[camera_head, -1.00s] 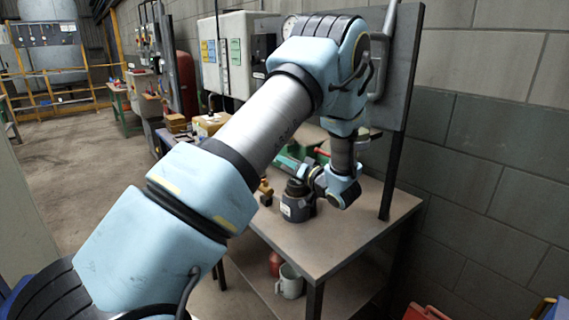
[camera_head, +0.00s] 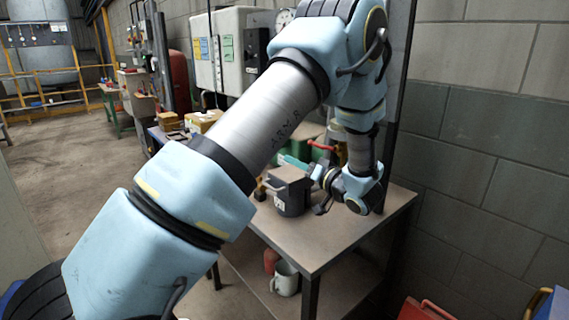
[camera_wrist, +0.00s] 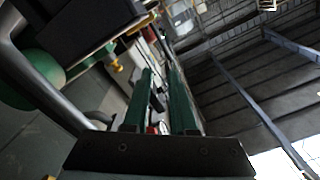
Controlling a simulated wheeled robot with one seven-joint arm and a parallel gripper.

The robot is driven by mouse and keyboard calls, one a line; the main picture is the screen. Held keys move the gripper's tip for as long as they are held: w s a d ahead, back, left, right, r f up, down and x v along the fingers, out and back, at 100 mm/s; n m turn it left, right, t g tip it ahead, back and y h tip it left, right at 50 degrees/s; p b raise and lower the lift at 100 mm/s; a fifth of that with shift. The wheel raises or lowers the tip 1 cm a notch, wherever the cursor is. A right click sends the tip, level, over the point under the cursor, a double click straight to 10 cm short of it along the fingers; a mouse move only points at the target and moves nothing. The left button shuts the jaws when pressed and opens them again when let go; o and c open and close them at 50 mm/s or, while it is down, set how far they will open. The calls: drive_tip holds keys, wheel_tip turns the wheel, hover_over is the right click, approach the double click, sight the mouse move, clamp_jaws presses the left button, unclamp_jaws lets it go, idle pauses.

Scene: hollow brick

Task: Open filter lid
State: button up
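The filter, a dark round canister with a white label (camera_head: 289,201), stands upright on the table. A flat grey piece, seemingly its lid (camera_head: 290,174), shows at its top; how far it is raised I cannot tell. My gripper (camera_head: 296,163) reaches in from the right, its green fingers just behind and above the canister's top. In the wrist view my gripper (camera_wrist: 160,82) has its two green fingers apart, with nothing visibly held between them. Whether a finger touches the lid is hidden.
The wooden-topped table (camera_head: 335,235) has free room in front of the canister. A white mug (camera_head: 286,279) stands on its lower shelf. Behind are a red-handled item (camera_head: 322,146) and cardboard boxes (camera_head: 200,122). A block wall (camera_head: 490,170) bounds the right.

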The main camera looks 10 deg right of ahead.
drive_tip(key=shift+b+v, duration=0.35)
drive_tip(key=shift+v, duration=1.4)
